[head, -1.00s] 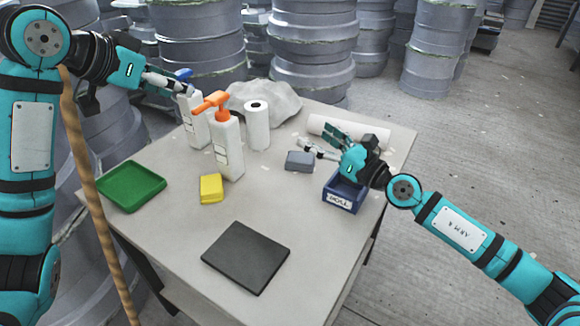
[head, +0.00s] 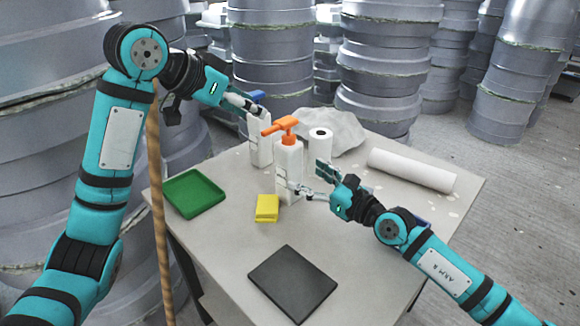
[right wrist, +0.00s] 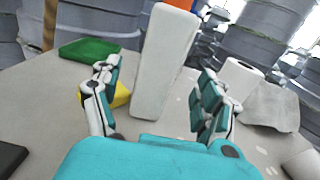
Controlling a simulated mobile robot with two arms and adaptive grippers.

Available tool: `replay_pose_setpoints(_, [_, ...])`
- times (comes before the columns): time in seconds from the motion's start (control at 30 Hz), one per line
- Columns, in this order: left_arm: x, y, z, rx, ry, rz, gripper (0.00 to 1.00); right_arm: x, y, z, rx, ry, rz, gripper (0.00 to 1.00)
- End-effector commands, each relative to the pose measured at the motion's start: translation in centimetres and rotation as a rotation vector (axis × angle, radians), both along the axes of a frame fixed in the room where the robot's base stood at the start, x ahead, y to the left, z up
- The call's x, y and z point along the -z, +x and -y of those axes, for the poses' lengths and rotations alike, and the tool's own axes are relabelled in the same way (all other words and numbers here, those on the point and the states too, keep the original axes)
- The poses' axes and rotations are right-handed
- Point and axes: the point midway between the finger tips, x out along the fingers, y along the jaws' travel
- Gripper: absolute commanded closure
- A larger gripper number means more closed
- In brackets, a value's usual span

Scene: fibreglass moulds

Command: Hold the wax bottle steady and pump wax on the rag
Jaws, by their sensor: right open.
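A white bottle with an orange pump head (head: 289,160) stands upright near the table's middle. A second white bottle with a blue top (head: 260,140) stands behind it to the left; I cannot read which holds wax. A yellow folded piece (head: 267,208), perhaps the rag, lies in front of the orange-pump bottle. My left gripper (head: 248,106) is at the top of the blue-topped bottle; its finger opening is unclear. My right gripper (head: 312,181) is open beside the orange-pump bottle. In the right wrist view the white bottle body (right wrist: 165,65) stands between and beyond the spread fingers.
A green tray (head: 194,192) is at the left and a dark flat pad (head: 292,283) at the front.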

Motion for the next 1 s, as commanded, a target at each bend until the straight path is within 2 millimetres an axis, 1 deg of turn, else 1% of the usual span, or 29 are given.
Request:
replay_pose_setpoints(0.03, [0.0, 0.0, 0.0, 0.0, 0.0, 0.0, 0.62, -0.2, 0.8, -0.9, -0.001, 0.001, 0.003, 0.23])
replay_pose_setpoints(0.2, [0.0, 0.0, 0.0, 0.0, 0.0, 0.0, 0.62, -0.1, 2.9, -3.0, -0.001, -0.001, 0.002, 0.23])
replay_pose_setpoints(0.4, [0.0, 0.0, 0.0, 0.0, 0.0, 0.0, 0.62, 0.0, 4.4, -4.5, 0.0, 0.0, 0.0, 0.23])
replay_pose_setpoints(0.57, [0.0, 0.0, 0.0, 0.0, 0.0, 0.0, 0.62, 0.0, 4.8, -5.0, 0.0, -0.001, 0.001, 0.23])
replay_pose_setpoints(0.8, [0.0, 0.0, 0.0, 0.0, 0.0, 0.0, 0.62, 0.0, 4.8, -5.0, 0.0, -0.001, 0.001, 0.23])
replay_pose_setpoints(1.0, [0.0, 0.0, 0.0, 0.0, 0.0, 0.0, 0.62, 0.0, 4.8, -4.9, 0.0, -0.001, 0.001, 0.49])
